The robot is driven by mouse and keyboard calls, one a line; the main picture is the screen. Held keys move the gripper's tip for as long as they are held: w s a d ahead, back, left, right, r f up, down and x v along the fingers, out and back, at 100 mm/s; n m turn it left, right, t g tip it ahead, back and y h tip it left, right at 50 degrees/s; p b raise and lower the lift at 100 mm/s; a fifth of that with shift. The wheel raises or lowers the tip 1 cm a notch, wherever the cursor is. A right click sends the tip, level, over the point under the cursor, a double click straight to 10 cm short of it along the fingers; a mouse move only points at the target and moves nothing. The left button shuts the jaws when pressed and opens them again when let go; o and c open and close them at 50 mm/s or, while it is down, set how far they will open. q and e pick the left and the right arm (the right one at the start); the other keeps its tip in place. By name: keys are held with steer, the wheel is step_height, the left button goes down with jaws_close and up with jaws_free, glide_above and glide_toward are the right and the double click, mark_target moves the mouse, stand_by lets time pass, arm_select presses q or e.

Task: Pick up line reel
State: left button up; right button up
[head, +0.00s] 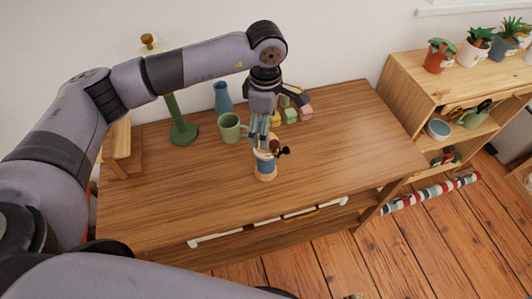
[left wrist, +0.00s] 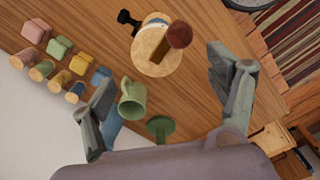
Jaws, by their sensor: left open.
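The line reel (head: 265,168) stands upright on the wooden table, a pale wooden spool with a blue band and a dark crank with a reddish-brown knob. In the left wrist view the reel (left wrist: 153,50) shows from above, with its round wooden top and the knob over one side. My left gripper (head: 264,138) is open and points down just above and behind the reel. In the left wrist view its fingers (left wrist: 160,70) are spread to either side, with the reel beyond the tips and nothing held.
A green mug (head: 229,128), a blue vase (head: 221,97) and a green stand (head: 182,130) are behind and left of the reel. Several coloured blocks (left wrist: 60,47) lie at the back. A shelf with potted plants (head: 438,55) stands right. The table's front and right are clear.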

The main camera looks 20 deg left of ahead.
mark_target(266, 158)
arm_select(q)
step_height(266, 158, down, 3)
steer(key=shift+r, duration=0.2)
steer(key=f+p, duration=0.3)
steer(key=f, duration=0.1)
steer(key=shift+w, duration=0.2)
steer(key=shift+f, duration=0.65)
steer(key=shift+c, duration=0.6)
steer(key=c, duration=1.8)
steer(key=shift+r, duration=0.1)
